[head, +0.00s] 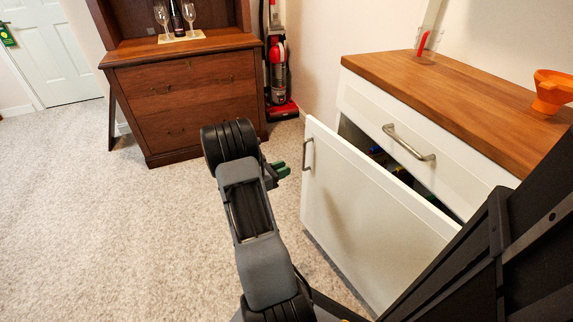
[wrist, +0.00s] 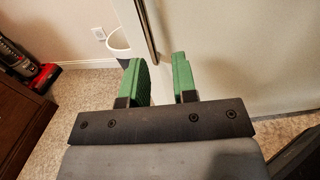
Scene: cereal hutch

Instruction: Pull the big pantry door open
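The big pantry door (head: 365,215) is a white panel on the white cabinet, standing ajar with a dark gap along its top. Its metal bar handle (head: 307,154) is upright near the door's left edge. In the wrist view the handle (wrist: 150,28) runs down from the top, its lower end in line with the gap between my fingers. My gripper (head: 283,170) has green fingers and is just left of the handle. In the wrist view my gripper (wrist: 157,62) is open, with nothing clearly held. Whether the handle is between the fingers or beyond them I cannot tell.
A drawer (head: 405,135) with its own handle is above the door, under a wooden counter (head: 460,95). A dark wood hutch (head: 185,95) and a red vacuum (head: 279,75) stand at the back. A white bin (wrist: 118,43) shows beside the door edge. Carpet at left is clear.

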